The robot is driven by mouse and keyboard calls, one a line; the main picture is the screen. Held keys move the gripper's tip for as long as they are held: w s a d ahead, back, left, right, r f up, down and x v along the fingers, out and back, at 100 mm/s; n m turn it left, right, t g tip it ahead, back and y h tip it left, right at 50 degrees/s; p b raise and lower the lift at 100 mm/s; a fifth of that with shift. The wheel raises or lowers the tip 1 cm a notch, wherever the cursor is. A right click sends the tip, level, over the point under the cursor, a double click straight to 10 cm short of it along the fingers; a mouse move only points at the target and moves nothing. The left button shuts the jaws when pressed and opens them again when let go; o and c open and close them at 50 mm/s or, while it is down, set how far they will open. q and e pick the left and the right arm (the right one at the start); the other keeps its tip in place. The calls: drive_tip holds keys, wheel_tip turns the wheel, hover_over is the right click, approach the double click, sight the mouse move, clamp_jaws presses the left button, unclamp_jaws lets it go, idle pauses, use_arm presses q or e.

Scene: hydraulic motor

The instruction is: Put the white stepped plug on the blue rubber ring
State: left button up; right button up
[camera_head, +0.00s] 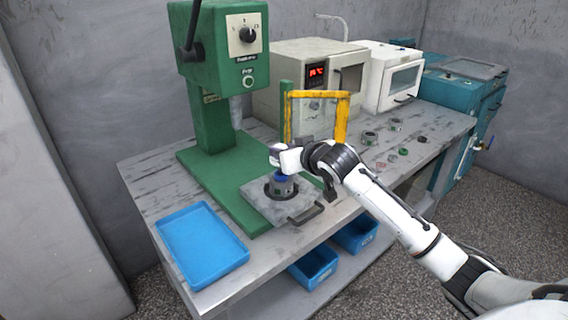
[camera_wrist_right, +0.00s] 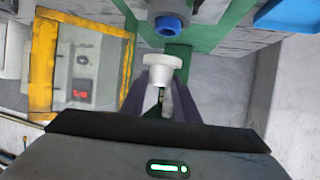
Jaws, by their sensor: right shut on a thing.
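The white stepped plug (camera_wrist_right: 163,70) is held between the two dark fingertips of my right gripper (camera_wrist_right: 162,85), with its wider end outward. In the head view my right gripper (camera_head: 277,153) is over the press plate; the plug is too small there to make out clearly. The blue rubber ring (camera_wrist_right: 170,25) sits on a grey round fixture; in the head view the ring (camera_head: 280,178) is just below the gripper. The plug appears apart from the ring. My left gripper is in neither view.
The fixture stands on a grey plate (camera_head: 259,206) with a handle, beside the green press (camera_head: 225,80). A yellow frame (camera_head: 341,118) stands close behind my right arm. A blue tray (camera_head: 203,246) lies at the front left. Several small rings lie to the right.

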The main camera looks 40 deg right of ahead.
drive_tip(key=shift+f, duration=1.8)
drive_tip(key=shift+f, duration=0.1)
drive_tip(key=o, duration=1.1)
drive_tip(key=v, duration=1.2)
drive_tip(key=shift+s, duration=0.1)
